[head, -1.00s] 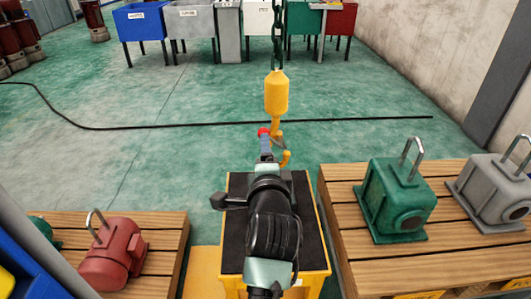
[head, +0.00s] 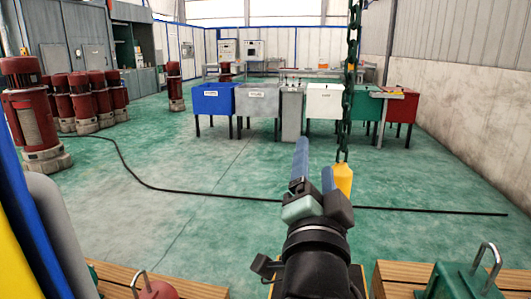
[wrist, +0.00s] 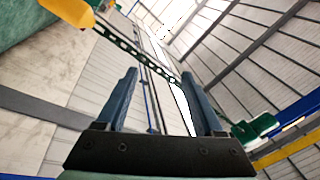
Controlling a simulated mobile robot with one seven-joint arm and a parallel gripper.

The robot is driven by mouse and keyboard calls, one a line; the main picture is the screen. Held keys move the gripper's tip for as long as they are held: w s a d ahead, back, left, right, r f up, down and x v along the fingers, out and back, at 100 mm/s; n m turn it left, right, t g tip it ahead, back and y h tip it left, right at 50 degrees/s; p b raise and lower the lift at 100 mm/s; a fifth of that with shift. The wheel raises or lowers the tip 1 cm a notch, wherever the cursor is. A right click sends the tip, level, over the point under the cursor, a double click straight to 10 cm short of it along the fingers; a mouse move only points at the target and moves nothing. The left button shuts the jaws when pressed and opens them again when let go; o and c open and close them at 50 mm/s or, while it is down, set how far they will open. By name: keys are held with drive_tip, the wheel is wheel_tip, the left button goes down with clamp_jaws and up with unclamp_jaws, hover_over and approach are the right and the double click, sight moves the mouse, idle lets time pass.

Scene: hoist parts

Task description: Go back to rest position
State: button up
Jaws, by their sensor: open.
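My gripper (head: 315,172) is raised in front of me in the head view, its blue fingers pointing up and away. In the wrist view my gripper (wrist: 162,100) shows two blue fingers spread apart with nothing between them. The yellow hoist block (head: 342,180) hangs on a dark chain (head: 348,90) just right of the fingers in the head view, its lower part hidden behind my gripper. In the wrist view the yellow block (wrist: 68,12) is at the top left, apart from the fingers, with the chain (wrist: 130,48) running off to the right.
A green part with a metal loop (head: 465,280) sits on a wooden pallet at lower right. A red part (head: 158,290) is at lower left. A black cable (head: 230,197) crosses the open green floor. Coloured bins (head: 213,98) stand farther back.

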drive_tip(key=s+a+r+n+t+y, duration=0.2)
drive_tip(key=s+a+r+n+t, duration=0.15)
drive_tip(key=s+r+n, duration=0.45)
drive_tip(key=s+a+r+n+t+y, duration=0.1)
drive_tip(key=s+a+r+n+t, duration=0.25)
drive_tip(key=s+r, duration=0.65)
wheel_tip(320, 180, up, 28)
drive_tip(key=w+p, duration=0.1)
drive_tip(key=p, duration=2.6)
drive_tip(key=shift+a+n, duration=0.35)
drive_tip(key=shift+a, duration=0.1)
